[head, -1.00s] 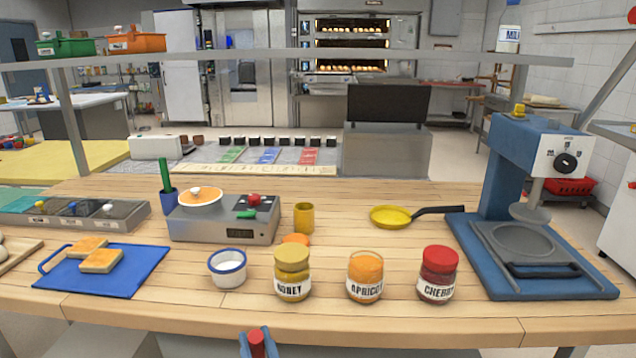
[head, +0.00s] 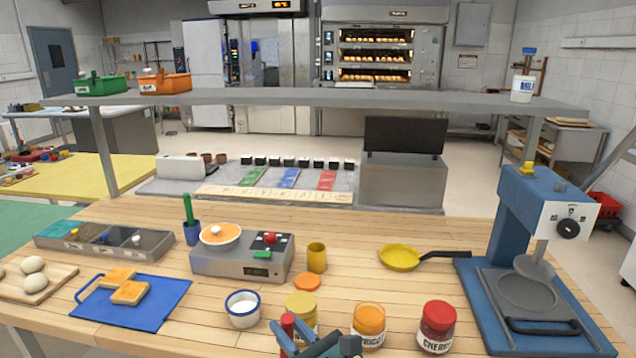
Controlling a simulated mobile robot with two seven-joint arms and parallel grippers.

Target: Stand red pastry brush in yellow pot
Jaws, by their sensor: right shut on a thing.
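The yellow pot (head: 317,257) is a small upright cup on the wooden counter, just right of the scale-like grey box. My right gripper (head: 291,344) is at the bottom middle, shut on the red pastry brush (head: 288,323), whose red upper end stands up between the blue fingers. The brush is in front of the honey jar, nearer to me than the pot and apart from it. Its lower end is hidden. My left gripper is out of view.
A honey jar (head: 301,310), an apricot jar (head: 369,325) and a cherry jar (head: 437,327) stand along the front. An orange lid (head: 307,283) lies before the pot. A white bowl (head: 242,309) is left. Counter right of the pot is clear up to a yellow pan (head: 399,257).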

